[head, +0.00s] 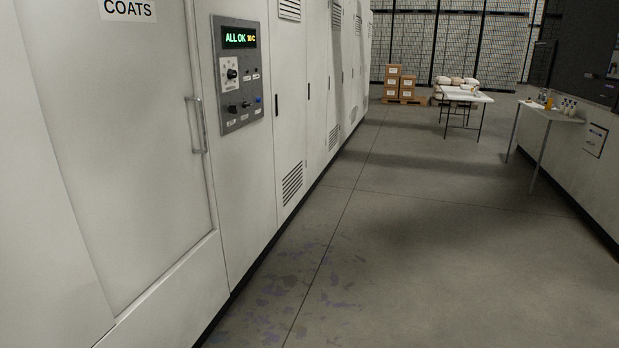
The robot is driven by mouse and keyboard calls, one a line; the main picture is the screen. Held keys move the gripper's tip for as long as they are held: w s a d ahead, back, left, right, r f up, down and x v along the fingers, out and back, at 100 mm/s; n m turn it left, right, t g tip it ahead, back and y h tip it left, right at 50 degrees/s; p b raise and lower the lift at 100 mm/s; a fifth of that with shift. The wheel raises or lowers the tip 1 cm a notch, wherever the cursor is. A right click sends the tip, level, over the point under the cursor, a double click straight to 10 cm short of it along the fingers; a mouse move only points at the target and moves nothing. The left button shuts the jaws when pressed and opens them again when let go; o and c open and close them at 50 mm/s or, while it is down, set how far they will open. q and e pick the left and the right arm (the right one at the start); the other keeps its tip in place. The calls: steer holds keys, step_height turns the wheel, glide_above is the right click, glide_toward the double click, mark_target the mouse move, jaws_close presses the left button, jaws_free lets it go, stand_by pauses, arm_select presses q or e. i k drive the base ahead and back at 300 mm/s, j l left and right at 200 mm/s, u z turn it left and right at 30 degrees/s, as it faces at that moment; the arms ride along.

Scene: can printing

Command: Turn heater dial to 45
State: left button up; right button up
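A grey control panel (239,75) is set in the white cabinet wall on the left, seen at a slant. Lower down are another black knob (233,108) and small switches. The labels and scale numbers are too small to read, so I cannot tell which dial is the heater's. Neither of my grippers is in view.
A cabinet door marked "COATS" (128,9) with a vertical handle (196,125) stands at the near left. The grey floor (400,250) is clear ahead. A table with sacks (466,95), stacked boxes (399,84) and a side shelf with bottles (550,112) are farther off.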

mark_target(231, 74)
steer(key=i, duration=1.65)
steer(key=i+u, duration=0.1)
steer(key=i, duration=0.5)
steer(key=i+l+u, duration=0.1)
steer(key=i, duration=0.45)
steer(key=i+l, duration=0.15)
steer(key=i, duration=0.4)
steer(key=j+u, duration=0.05)
